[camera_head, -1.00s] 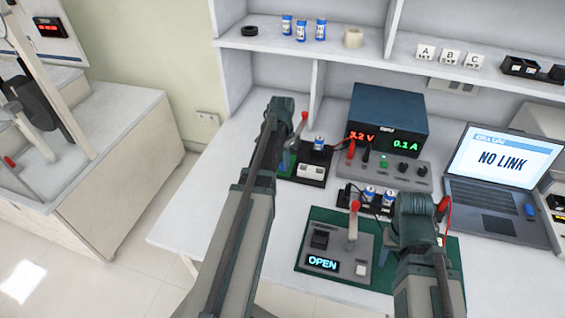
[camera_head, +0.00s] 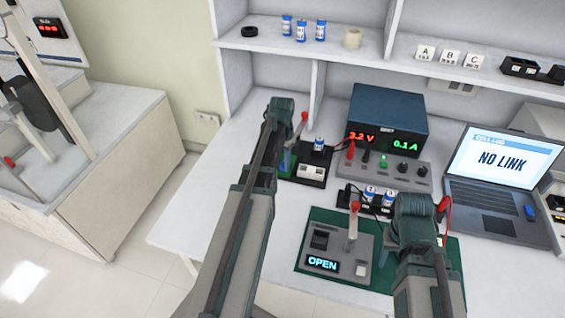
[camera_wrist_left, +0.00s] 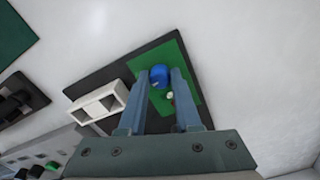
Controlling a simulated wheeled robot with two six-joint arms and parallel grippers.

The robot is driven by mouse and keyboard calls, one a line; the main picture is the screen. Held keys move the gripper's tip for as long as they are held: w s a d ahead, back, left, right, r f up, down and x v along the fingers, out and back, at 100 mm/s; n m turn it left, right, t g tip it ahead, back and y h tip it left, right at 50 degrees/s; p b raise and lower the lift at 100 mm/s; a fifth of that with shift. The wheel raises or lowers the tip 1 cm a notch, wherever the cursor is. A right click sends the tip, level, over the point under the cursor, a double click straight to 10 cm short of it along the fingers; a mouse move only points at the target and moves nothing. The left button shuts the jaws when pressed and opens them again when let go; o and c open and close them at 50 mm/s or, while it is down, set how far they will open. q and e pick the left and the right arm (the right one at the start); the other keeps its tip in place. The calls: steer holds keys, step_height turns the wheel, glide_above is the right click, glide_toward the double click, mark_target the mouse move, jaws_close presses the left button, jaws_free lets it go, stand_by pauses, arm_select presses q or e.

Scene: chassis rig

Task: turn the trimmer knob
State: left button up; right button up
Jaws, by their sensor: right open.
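A blue round knob (camera_wrist_left: 159,76), which I take to be the trimmer knob, sits on a small green board (camera_wrist_left: 187,84) in the left wrist view. My left gripper (camera_wrist_left: 163,78) has a finger on each side of it, with a visible gap on the right side; contact on the left side is unclear. In the head view my left gripper (camera_head: 287,160) is down at the green patch of the dark base (camera_head: 300,180), and the knob is hidden there.
A white block (camera_head: 311,171) and a blue cell (camera_head: 319,145) stand on the dark base. A red-tipped lever (camera_head: 304,118) rises just behind my left gripper. The power supply (camera_head: 390,115) is to the right. The table left of the base is clear.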

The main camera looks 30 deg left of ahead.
mark_target(282, 164)
arm_select(q)
steer(key=o, duration=0.4)
steer(key=shift+o, duration=0.2)
step_height(282, 164, up, 14)
steer(key=p, duration=1.4)
arm_select(e)
step_height(282, 164, up, 14)
arm_select(q)
steer(key=shift+a+f, duration=0.1)
arm_select(e)
steer(key=shift+f, duration=0.15)
arm_select(q)
steer(key=s+d, duration=0.5)
steer(key=d, duration=0.5)
steer(key=s+d+m+y, duration=0.1)
steer(key=s+d, duration=0.5)
steer(key=d, duration=0.4)
steer(key=s+d+m, duration=0.1)
steer(key=s+d, duration=0.4)
steer(key=d, duration=0.5)
steer(key=shift+s+d, duration=0.3)
steer(key=shift+s, duration=0.1)
